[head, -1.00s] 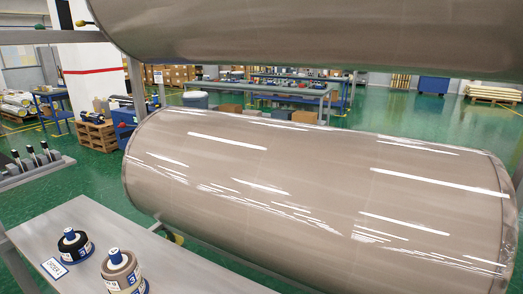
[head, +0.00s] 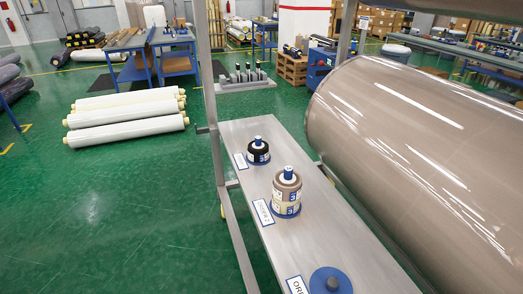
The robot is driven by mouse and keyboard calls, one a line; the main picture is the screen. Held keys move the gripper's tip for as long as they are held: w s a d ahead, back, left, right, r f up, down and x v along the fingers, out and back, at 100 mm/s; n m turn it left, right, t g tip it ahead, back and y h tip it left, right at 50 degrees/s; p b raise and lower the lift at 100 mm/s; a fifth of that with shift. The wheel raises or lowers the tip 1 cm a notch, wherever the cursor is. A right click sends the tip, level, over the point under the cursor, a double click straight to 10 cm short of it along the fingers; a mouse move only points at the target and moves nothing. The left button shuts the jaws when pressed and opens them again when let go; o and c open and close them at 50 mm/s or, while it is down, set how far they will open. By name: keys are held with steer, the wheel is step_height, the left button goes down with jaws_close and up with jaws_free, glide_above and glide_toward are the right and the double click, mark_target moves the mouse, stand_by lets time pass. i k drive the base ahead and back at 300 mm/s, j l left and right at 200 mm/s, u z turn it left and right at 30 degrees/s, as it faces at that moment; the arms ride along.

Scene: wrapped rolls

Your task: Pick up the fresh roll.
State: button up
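Nothing in the head view is marked as the fresh roll, so I cannot tell which one it is. Two small rolls stand upright on blue bases on a grey metal shelf (head: 283,222). One is a short black roll (head: 258,154) with a blue-and-white label. Nearer stands a taller tan roll (head: 286,191) with similar labels. A blue round base (head: 331,281) at the bottom edge is partly cut off and shows no roll. A very large film-wrapped taupe roll (head: 400,140) lies along the right. My gripper is not in view.
White cards (head: 263,213) lie along the shelf's left edge. A metal post (head: 207,95) rises beside it. A rack of dark upright pegs (head: 245,80) stands behind. Pale long rolls (head: 126,122) lie on the green floor at left. Floor at lower left is clear.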

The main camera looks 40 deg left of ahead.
mark_target(257, 149)
steer(key=i+j, duration=0.15)
steer(key=j, duration=0.25)
steer(key=i+j+u, duration=0.1)
steer(key=j, duration=0.3)
steer(key=i+j, duration=0.15)
steer(key=j, duration=0.2)
steer(key=i+j+u, duration=0.1)
steer(key=j, duration=0.3)
steer(key=i+j, duration=0.2)
steer(key=j, duration=0.2)
steer(key=i+j+u, duration=0.1)
steer(key=j, duration=0.25)
steer(key=i+j, duration=0.2)
steer(key=j, duration=0.15)
steer(key=u, duration=0.05)
